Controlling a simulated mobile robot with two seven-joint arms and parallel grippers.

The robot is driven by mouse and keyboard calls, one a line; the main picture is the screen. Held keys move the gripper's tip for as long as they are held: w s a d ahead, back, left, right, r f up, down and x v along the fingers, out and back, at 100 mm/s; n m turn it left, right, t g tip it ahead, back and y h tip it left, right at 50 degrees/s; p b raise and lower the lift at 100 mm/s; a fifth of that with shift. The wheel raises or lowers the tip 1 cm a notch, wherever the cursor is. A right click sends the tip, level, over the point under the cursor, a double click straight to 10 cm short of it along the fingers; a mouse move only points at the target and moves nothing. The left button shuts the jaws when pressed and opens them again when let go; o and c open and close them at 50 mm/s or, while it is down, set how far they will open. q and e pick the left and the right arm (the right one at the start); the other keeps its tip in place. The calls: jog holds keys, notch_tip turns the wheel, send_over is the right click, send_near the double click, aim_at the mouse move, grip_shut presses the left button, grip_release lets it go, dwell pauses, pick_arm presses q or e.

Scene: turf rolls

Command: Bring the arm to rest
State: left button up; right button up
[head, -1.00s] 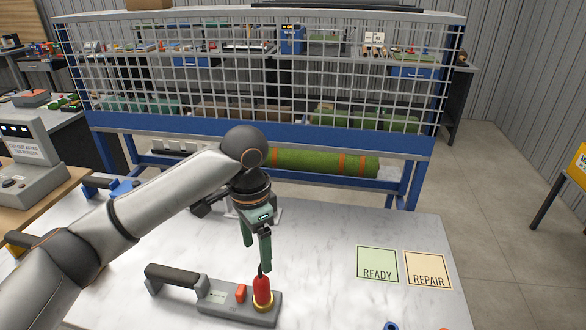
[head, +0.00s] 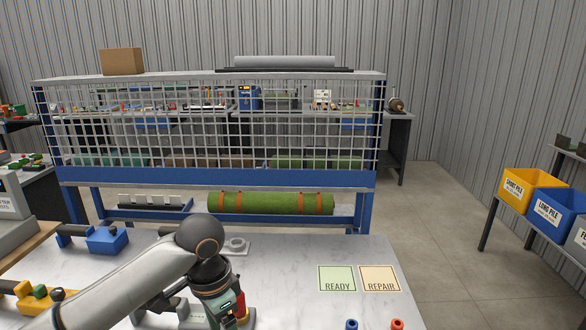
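My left arm (head: 130,287) comes in from the lower left over the white marble-look table. Its gripper (head: 226,317) points down at the bottom edge of the head view, and its fingertips are not clearly visible. A grey tool with a red and brass knob (head: 241,311) lies on the table right behind and beside the gripper, mostly hidden by it. I cannot tell whether the gripper touches it. My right gripper is not in view.
A green READY card (head: 337,278) and a cream REPAIR card (head: 380,278) lie on the table's right. A blue tool (head: 106,240) and a yellow tool (head: 38,298) lie left. Behind stands a blue mesh-fronted rack (head: 215,178) with a green turf roll (head: 270,203).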

pick_arm(q)
jog(key=s+d+f+n+t+h, duration=0.2)
jog(key=s+d+f+h, duration=0.25)
jog(key=s+f, duration=0.6)
jog(key=s+a+f+n+t+y, duration=0.1)
jog(key=s+a+f+n+y, duration=0.45)
jog(key=s+a, duration=0.65)
jog(key=w+d+f+t+h, duration=0.1)
jog(key=w+f+t, duration=0.1)
jog(key=f, duration=0.3)
jog(key=w+d+f+t+h, duration=0.1)
jog(key=w+d+f+t, duration=0.1)
jog(key=f, duration=0.4)
jog(key=shift+w+f+t+h, duration=0.35)
jog(key=shift+w+t, duration=0.4)
jog(key=shift+t, duration=0.25)
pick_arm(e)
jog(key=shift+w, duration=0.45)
